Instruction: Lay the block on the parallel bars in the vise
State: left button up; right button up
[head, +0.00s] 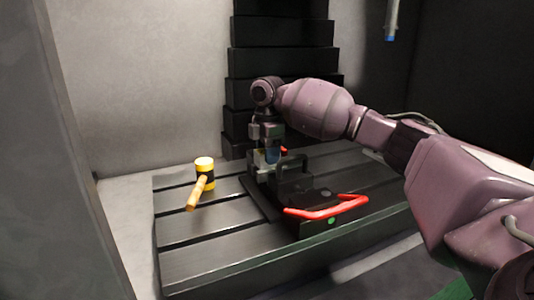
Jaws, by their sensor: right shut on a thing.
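The black vise (310,196) sits on the slotted machine table, with a red handle (330,209) at its front. My right gripper (267,150) points down at the far left end of the vise, close over its jaws. It is shut on a small pale block (260,159), which is mostly hidden by the fingers and the vise. I cannot tell whether the block touches anything below it. The parallel bars cannot be made out. My left gripper is not in view.
Black stepped covers (278,62) rise behind. A blue-tipped nozzle (391,27) hangs at upper right. The table's front left is clear.

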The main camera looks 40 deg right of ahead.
jog(key=o, duration=1.2)
notch_tip(320, 180, up, 12)
jog(key=p, duration=0.2)
dwell(0.3)
